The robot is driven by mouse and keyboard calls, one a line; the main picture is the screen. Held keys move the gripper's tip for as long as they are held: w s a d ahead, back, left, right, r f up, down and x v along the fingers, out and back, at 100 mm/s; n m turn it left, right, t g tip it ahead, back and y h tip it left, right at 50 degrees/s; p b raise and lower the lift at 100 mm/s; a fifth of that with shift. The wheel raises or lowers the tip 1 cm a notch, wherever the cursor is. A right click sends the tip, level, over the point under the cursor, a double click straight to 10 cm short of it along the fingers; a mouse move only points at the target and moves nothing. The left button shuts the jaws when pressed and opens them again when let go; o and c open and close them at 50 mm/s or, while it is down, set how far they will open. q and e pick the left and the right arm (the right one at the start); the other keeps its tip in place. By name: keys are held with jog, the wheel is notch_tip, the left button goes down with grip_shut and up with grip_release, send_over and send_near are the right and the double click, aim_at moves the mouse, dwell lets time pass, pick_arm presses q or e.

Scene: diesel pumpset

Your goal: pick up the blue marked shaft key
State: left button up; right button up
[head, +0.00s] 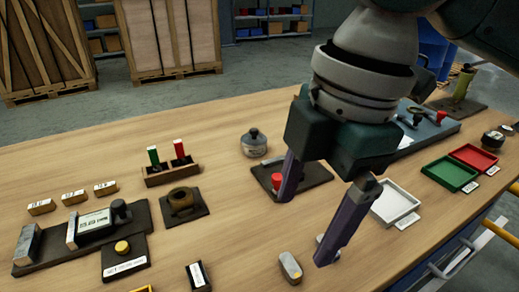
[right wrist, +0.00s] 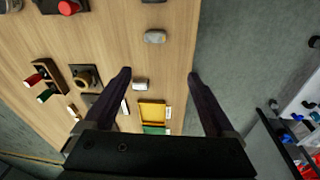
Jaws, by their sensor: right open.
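No blue mark shows clearly on any key in either view, so I cannot tell which piece is the blue marked shaft key. A small grey block (head: 290,268) lies on the table's near side; it also shows in the right wrist view (right wrist: 140,85). A second pale piece (right wrist: 155,36) lies farther along, partly hidden behind a finger in the head view. A wooden rack (head: 171,175) holds a green-topped piece (head: 153,157) and a red-topped piece (head: 179,150). My right gripper (head: 307,225) is open and empty above the table. My left gripper is not in view.
A black block with a white label (head: 198,277) lies near the front. Green (head: 450,173), red (head: 474,157) and white (head: 396,203) trays stand at the right. A yellow tray (right wrist: 152,109) shows in the wrist view. The table's edge runs close to one finger there.

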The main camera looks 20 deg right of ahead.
jog(key=shift+n+g+h, duration=0.5)
jog(key=shift+n+h, duration=0.2)
jog(key=d+f+b, duration=0.2)
jog(key=w+d+f+b, duration=0.1)
jog(key=d+f+b, duration=0.1)
jog(key=w+d+f+b, duration=0.1)
jog(key=d+f+b, duration=0.1)
jog(key=d+f, duration=0.1)
jog(key=shift+w+f+b, duration=0.1)
jog(key=shift+w+b, duration=0.15)
jog(key=shift+b, duration=0.05)
jog(key=f, duration=0.3)
jog(key=f+b, duration=0.1)
jog(key=shift+w+d+f, duration=0.25)
jog(key=shift+d, duration=0.05)
jog(key=shift+f, duration=0.55)
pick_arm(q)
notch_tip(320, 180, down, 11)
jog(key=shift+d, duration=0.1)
pick_arm(e)
jog(key=shift+c, duration=0.3)
grip_shut()
